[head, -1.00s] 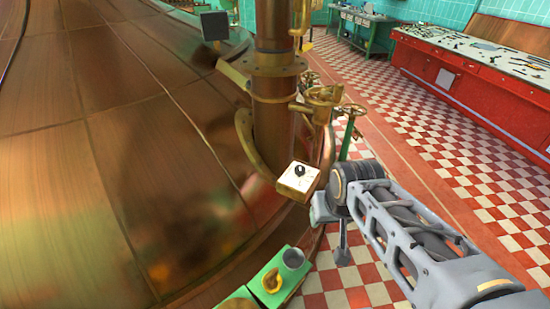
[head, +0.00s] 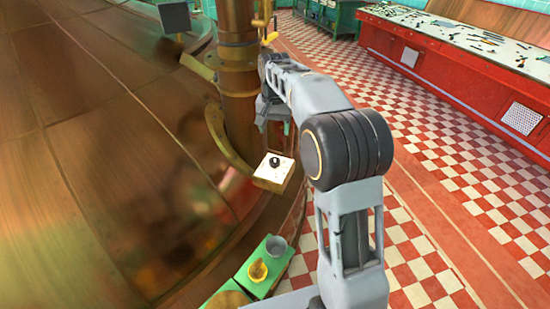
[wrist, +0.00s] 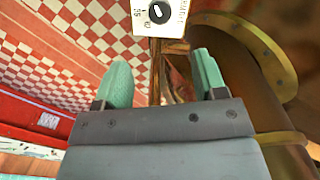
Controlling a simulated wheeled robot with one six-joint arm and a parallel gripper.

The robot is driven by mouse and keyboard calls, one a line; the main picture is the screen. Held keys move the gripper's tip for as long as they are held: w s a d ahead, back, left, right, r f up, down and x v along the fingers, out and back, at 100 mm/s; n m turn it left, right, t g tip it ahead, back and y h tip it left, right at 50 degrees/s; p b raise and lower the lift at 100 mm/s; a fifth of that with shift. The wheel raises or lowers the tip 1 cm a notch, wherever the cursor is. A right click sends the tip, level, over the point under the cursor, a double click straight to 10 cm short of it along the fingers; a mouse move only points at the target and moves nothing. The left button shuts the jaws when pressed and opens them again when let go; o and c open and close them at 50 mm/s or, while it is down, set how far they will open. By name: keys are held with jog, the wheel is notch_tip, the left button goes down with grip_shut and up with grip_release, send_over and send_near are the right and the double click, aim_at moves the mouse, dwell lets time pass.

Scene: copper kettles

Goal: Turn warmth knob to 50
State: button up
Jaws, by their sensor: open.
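The warmth knob (head: 275,162) is a small black dial on a white-faced box (head: 270,178) beside the copper kettle. In the wrist view the knob (wrist: 158,12) shows at the top edge with a white pointer line. Printed marks lie around it, partly cut off by the frame. My gripper (head: 272,127) is above and behind the box in the head view, apart from it. In the wrist view my gripper (wrist: 165,75) has its two green fingers spread wide with nothing between them, and the knob lies beyond the fingertips.
The large copper kettle (head: 100,170) fills the left. A vertical copper pipe (head: 240,100) rises behind the box. A green tray (head: 266,265) with a grey cup and a yellow item is below. A red control desk (head: 450,75) stands at right, with open checkered floor before it.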

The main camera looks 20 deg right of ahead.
aim_at(275, 160)
notch_tip(275, 160, down, 13)
jog(key=shift+f+p, duration=0.1)
jog(key=shift+p, duration=0.2)
dwell(0.4)
jog(key=c, duration=0.9)
